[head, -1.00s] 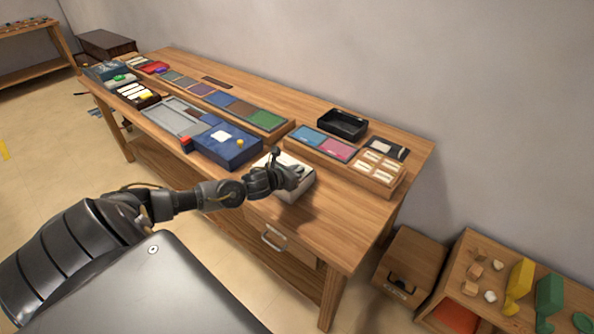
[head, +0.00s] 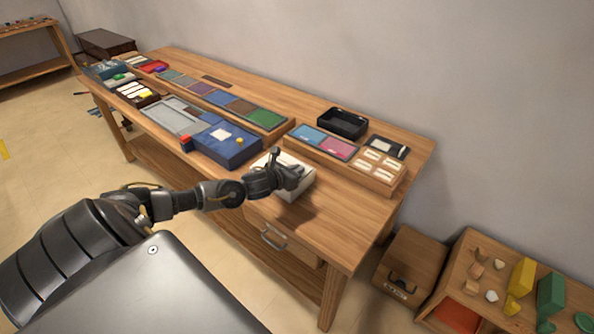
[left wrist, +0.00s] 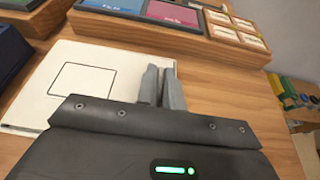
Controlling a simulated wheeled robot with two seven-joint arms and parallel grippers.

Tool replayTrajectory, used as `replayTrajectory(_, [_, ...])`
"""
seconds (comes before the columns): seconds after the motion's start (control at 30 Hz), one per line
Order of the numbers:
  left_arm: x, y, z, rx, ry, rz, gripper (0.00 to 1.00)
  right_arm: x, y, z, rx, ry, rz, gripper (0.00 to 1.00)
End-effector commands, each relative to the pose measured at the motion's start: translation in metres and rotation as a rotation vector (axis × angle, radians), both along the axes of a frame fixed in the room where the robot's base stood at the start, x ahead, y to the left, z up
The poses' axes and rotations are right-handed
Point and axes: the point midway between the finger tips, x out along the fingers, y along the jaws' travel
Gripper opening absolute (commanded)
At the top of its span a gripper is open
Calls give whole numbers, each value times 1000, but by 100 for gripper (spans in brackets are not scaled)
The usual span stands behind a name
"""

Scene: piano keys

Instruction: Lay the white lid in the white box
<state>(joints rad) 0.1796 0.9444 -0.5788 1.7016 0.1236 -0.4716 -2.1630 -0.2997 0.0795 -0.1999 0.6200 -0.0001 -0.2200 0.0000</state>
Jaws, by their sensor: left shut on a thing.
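The white box (head: 305,184) sits near the front right of the workbench, partly covered by my left gripper (head: 294,175). In the left wrist view a flat white top (left wrist: 82,82) with a dark rectangular outline lies left of my left gripper (left wrist: 160,88). Its fingers are close together at the right end of this white surface. The left gripper is shut on the white lid; the lid is mostly hidden, and I cannot tell its edges from the box. My right gripper is not in view.
A blue box (head: 226,143) stands just left of the white box. Behind are a tray with blue and pink panels (head: 338,147), a black open tray (head: 342,123) and a wooden holder with pale tiles (head: 377,168). The bench top (head: 345,225) at the right front is clear.

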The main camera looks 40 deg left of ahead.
Motion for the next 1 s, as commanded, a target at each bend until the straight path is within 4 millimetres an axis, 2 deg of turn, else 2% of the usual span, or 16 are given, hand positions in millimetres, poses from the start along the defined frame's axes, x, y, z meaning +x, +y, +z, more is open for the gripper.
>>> replayTrajectory(0.83, [0,0,1,0,-1,0,0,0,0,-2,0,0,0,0])
replayTrajectory(0.87, [0,0,1,0,-1,0,11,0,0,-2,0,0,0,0])
replayTrajectory(1.0, [0,0,1,0,-1,0,30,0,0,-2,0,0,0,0])
